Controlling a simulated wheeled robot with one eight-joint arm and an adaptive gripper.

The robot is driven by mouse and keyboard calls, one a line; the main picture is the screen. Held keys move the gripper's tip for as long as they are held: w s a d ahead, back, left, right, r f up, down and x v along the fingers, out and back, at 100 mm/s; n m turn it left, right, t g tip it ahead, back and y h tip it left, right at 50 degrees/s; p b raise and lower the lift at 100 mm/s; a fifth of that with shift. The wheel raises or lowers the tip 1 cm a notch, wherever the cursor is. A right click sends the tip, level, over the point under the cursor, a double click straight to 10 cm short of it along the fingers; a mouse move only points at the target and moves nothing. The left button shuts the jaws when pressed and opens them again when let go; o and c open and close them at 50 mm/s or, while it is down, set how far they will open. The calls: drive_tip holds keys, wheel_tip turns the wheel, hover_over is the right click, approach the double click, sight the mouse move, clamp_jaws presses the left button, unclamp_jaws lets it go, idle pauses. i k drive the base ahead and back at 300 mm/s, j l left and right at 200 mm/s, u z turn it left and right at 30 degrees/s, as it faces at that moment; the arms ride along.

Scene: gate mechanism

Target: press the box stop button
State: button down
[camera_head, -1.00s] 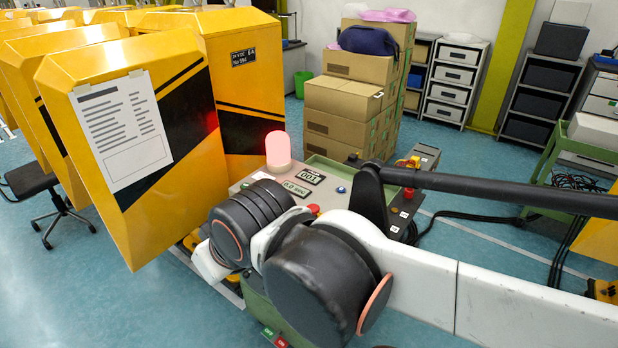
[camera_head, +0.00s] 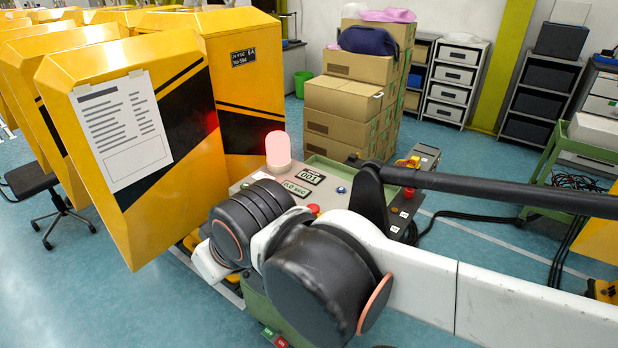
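A grey-topped control box (camera_head: 240,183) with a green lower body stands in the middle, partly behind my arm. A pink-red dome lamp (camera_head: 278,150) sits on its top, with a display reading 001 (camera_head: 303,175) and a timer display (camera_head: 296,188). A red button (camera_head: 313,209) shows just above my arm, and a small blue button (camera_head: 341,190) is to its right. Another red button (camera_head: 408,192) is on the black panel at the right. Which one is the box stop button I cannot tell. My arm crosses in front; my gripper is not visible.
Yellow gate panels (camera_head: 125,140) stand close at the left. Stacked cartons (camera_head: 345,100) and drawer racks are behind. A black stool (camera_head: 45,190) is at far left. Dark cables lie on the right floor.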

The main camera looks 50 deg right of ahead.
sight(315, 207)
drive_tip(key=z, duration=1.25)
